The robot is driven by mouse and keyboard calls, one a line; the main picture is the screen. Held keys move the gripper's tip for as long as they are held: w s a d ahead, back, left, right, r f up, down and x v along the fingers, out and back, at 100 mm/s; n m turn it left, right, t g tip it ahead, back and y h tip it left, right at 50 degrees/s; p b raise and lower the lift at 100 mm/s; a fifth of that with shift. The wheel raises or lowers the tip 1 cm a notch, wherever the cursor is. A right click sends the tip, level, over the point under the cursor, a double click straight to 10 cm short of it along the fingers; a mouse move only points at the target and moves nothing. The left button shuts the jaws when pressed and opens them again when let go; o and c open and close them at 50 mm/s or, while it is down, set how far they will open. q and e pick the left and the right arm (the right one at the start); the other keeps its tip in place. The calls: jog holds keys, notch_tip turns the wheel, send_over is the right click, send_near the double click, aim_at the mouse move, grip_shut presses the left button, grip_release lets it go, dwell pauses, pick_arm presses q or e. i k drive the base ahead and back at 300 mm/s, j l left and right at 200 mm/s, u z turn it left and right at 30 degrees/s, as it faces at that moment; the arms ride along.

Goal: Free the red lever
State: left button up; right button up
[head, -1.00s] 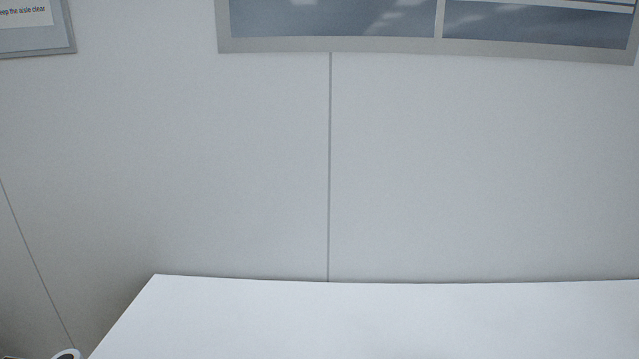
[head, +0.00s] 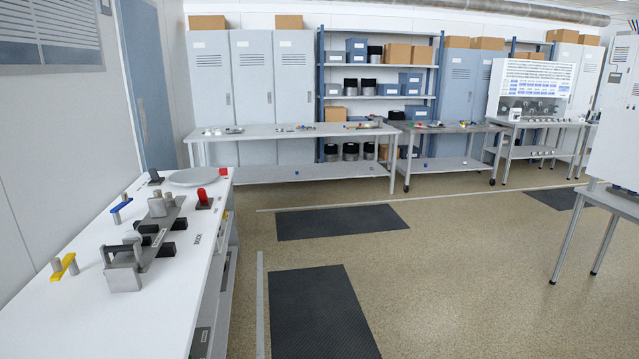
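A white bench (head: 165,315) runs along the left side of the head view. Near its right edge a short red upright piece (head: 202,194) stands on a dark square base; it is the only red lever-like thing I can make out. In front of it is a grey metal fixture (head: 125,276) with blocks, a long plate and several black cylindrical parts. A blue bar (head: 121,204) and a yellow bar (head: 66,264) sit on grey posts to the left. I cannot tell what holds the red piece. Neither of my grippers is in view.
A grey round disc (head: 196,177) lies at the bench's far end, beside a small dark block (head: 155,178). Open floor with black mats (head: 335,222) lies to the right. Long tables (head: 290,131), lockers and shelves stand at the back; another table (head: 612,203) stands at right.

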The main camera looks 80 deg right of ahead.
aim_at(202, 194)
jog(key=z, duration=1.95)
